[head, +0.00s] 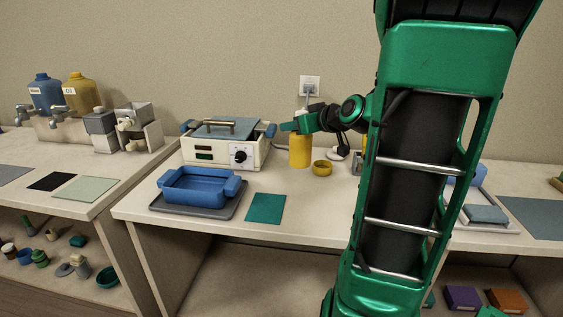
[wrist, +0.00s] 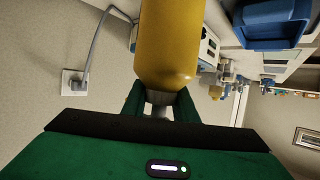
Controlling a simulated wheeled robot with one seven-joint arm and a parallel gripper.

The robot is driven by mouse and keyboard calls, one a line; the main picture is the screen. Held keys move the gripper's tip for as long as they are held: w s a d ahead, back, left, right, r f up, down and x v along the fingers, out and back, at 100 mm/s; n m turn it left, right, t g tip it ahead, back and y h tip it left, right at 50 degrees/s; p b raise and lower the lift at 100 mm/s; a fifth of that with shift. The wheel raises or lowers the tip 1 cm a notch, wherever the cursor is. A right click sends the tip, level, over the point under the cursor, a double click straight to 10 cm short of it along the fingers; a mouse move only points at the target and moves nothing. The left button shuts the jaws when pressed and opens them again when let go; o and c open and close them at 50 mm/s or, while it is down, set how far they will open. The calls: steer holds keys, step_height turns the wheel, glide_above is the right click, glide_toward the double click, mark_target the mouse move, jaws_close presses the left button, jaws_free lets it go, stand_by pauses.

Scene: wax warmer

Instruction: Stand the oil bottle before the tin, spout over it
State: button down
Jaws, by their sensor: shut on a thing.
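The yellow oil bottle (head: 299,150) is upright on or just above the counter, right of the warmer. I cannot tell whether its base touches. The yellow tin (head: 321,168), low and open-topped, stands just right of the bottle and a little nearer to the head camera. My gripper (head: 291,126) is at the bottle's top, its green fingers shut on the pale neck. In the wrist view the bottle (wrist: 168,45) fills the upper middle, its neck between my fingers (wrist: 160,103). The spout's direction is unclear, and the tin is not visible there.
The white warmer (head: 245,154) with its blue-grey lid stands left of the bottle. A blue basin (head: 198,190) on a grey tray and a teal mat (head: 266,208) lie in front. A wall outlet (head: 309,86) with a cable is behind. My arm hides the counter to the right.

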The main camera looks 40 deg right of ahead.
steer(key=d+f, duration=1)
steer(key=shift+s+d+f, duration=0.15)
steer(key=shift+s+f, duration=0.05)
steer(key=shift+s, duration=0.2)
steer(key=c, duration=1.4)
jaws_free()
